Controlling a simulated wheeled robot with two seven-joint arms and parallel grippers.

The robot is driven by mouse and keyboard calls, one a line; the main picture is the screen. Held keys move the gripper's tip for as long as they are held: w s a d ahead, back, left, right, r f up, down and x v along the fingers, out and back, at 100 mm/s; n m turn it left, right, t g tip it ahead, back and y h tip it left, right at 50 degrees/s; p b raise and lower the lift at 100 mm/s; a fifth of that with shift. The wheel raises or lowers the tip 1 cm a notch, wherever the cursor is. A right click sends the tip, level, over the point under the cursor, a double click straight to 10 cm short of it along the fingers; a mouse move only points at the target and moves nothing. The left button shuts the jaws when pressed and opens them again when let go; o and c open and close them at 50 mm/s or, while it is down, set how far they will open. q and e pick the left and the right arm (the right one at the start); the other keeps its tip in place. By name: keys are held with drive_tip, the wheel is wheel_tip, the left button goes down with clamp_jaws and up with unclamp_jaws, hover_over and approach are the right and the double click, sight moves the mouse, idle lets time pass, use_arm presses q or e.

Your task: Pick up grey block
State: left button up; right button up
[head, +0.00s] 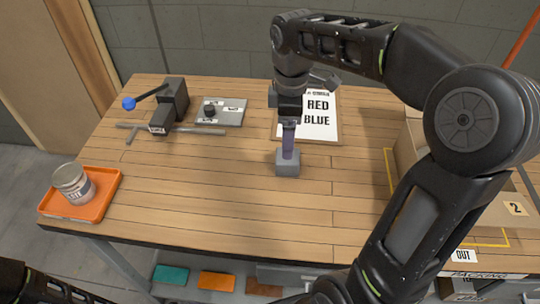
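A small grey block (287,164) sits on the wooden table near its middle, in front of the sign board. My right arm reaches in from the right, and its gripper (289,122) points down directly above the block. The fingertips are partly hidden. Only part of my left arm shows at the bottom left corner; its gripper is out of view.
A board reading RED BLUE (318,120) lies behind the block. A dark vise (170,104) and grey plate (222,112) are at back left. A cardboard box (410,150) stands right. The front middle of the table (210,205) is clear.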

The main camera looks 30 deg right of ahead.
sight(287, 162)
drive_tip(key=shift+d, duration=0.1)
drive_tip(key=shift+f, duration=1.3)
drive_tip(key=shift+s+f+p, duration=0.15)
drive_tip(key=shift+f+p, duration=0.15)
drive_tip(key=shift+f, duration=2.35)
drive_tip(key=shift+c, duration=0.2)
drive_tip(key=c, duration=1.4)
